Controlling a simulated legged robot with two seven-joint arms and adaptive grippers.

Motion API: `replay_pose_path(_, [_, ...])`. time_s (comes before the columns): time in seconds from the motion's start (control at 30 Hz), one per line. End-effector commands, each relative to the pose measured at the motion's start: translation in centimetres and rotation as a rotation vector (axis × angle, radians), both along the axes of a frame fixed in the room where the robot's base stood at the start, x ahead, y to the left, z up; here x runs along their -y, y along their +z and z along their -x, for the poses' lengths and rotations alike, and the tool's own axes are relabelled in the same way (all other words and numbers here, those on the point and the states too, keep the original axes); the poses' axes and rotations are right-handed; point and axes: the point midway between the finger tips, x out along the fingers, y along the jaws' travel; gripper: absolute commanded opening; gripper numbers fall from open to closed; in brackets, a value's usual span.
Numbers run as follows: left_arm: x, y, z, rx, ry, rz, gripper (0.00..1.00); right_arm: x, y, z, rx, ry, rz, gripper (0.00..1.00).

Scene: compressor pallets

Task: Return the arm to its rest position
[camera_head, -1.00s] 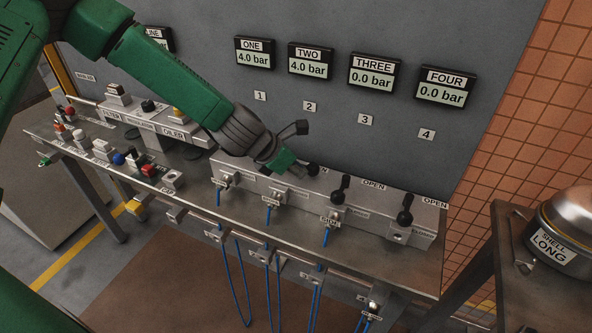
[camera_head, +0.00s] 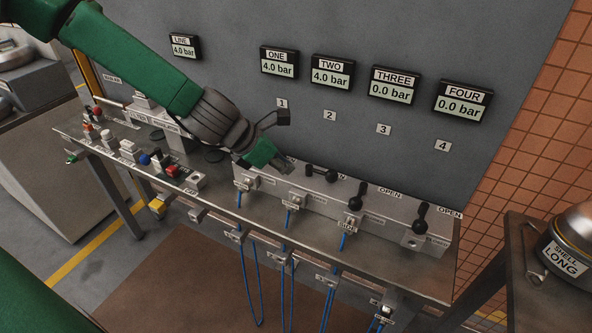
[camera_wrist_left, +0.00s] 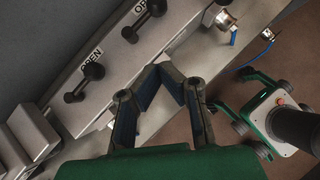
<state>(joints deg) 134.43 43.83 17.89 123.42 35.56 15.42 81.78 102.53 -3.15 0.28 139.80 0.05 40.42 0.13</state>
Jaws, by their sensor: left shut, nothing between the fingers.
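My left arm enters from the upper left in the head view. Its gripper (camera_head: 284,165) is shut and empty, just above the left part of the grey valve block (camera_head: 385,222). In the left wrist view its fingers (camera_wrist_left: 168,74) close to a point above the metal bench, with nothing between them. Black valve handles stand on the block: one lies sideways (camera_head: 321,174) just right of the gripper, and two more to the right (camera_head: 357,197) (camera_head: 420,218) are raised. Handles also show in the wrist view (camera_wrist_left: 84,82). The block's left end is partly hidden by the gripper. My right gripper is out of view.
Wall displays LINE (camera_head: 185,46), ONE (camera_head: 279,62) and TWO (camera_head: 332,72) read 4.0 bar; THREE (camera_head: 394,84) and FOUR (camera_head: 462,101) read 0.0 bar. Small fittings (camera_head: 145,160) crowd the bench's left part. Blue hoses (camera_head: 286,250) hang below. A SHELL LONG vessel (camera_head: 568,250) stands right.

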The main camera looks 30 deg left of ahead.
Motion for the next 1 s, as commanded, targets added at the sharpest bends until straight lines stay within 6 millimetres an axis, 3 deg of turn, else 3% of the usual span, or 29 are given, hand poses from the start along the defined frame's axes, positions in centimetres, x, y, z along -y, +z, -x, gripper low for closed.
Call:
replay_pose_path(0.1, [-0.4,0.9,0.6,0.001,-0.001,0.001,0.00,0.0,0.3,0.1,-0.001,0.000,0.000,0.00])
replay_pose_path(0.33, [-0.7,1.0,0.8,-0.003,-0.003,0.002,0.00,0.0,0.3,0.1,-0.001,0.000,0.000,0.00])
replay_pose_path(0.47, [-0.5,-1.1,1.9,-0.009,-0.074,-0.073,0.00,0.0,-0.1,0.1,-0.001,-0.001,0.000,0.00])
replay_pose_path(0.57, [-0.2,-5.4,4.4,-0.016,-0.266,-0.245,0.00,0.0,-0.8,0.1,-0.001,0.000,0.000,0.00])
replay_pose_path(0.67, [0.1,-11.4,8.7,-0.025,-0.605,-0.487,0.00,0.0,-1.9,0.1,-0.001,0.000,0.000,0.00])
replay_pose_path(0.8, [0.2,-19.2,16.3,-0.002,-1.245,-0.787,0.00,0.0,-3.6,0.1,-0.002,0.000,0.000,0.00])
replay_pose_path(0.9, [0.2,-22.9,21.4,0.060,-1.702,-0.902,0.00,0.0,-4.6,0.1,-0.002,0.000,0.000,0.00])
replay_pose_path(1.0, [0.3,-25.2,25.4,0.147,-2.070,-0.943,0.00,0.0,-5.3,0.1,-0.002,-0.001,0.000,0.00])
